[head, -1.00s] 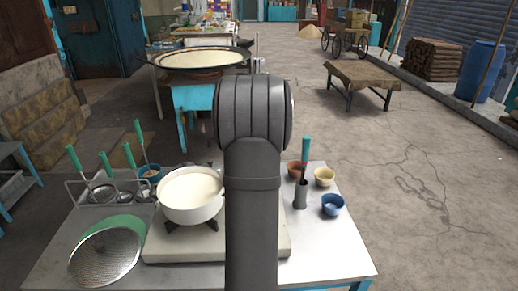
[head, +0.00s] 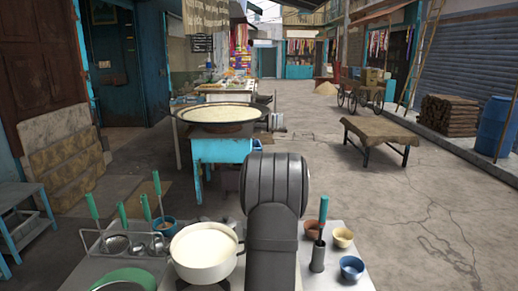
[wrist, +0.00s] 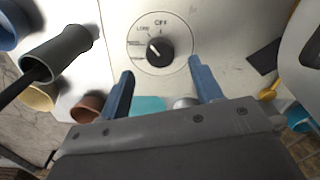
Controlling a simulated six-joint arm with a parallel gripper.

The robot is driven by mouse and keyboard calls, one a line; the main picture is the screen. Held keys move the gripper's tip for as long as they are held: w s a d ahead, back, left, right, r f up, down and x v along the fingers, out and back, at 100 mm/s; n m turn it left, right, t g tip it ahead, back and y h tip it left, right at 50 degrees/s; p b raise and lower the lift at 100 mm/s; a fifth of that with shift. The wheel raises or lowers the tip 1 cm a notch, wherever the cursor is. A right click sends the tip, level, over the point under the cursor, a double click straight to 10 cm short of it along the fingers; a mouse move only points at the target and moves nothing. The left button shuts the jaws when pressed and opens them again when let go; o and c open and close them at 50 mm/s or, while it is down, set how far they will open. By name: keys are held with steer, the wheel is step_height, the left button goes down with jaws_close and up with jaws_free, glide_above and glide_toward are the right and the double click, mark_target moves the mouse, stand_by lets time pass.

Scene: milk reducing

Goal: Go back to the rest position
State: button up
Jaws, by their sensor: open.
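My gripper (wrist: 161,69) is open and empty in the wrist view, its two blue fingers spread apart. A round black knob (wrist: 158,48) on the pale stove front shows just beyond and between the fingertips, with OFF and LOW marked around it. I cannot tell whether the fingers touch the panel. In the head view my arm link stands in the middle of the worktop and my gripper is hidden. A white pot (head: 203,262) holding white liquid sits on the stove, to the left of my arm.
Right of my arm are a dark holder (head: 318,258) with a teal-handled tool, a terracotta cup (head: 311,229), a yellow cup (head: 342,237) and a blue cup (head: 351,267). Left are teal-handled ladles in a rack (head: 117,243) and a green-rimmed strainer (head: 125,280). A wide pan (head: 222,114) stands behind.

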steer(key=shift+f, duration=2.2)
step_height(320, 180, up, 17)
step_height(320, 180, down, 17)
steer(key=shift+f, duration=0.1)
steer(key=m, duration=0.3)
steer(key=shift+m, duration=0.3)
steer(key=m, duration=0.4)
steer(key=shift+m, duration=0.3)
step_height(320, 180, up, 12)
steer(key=shift+f, duration=0.15)
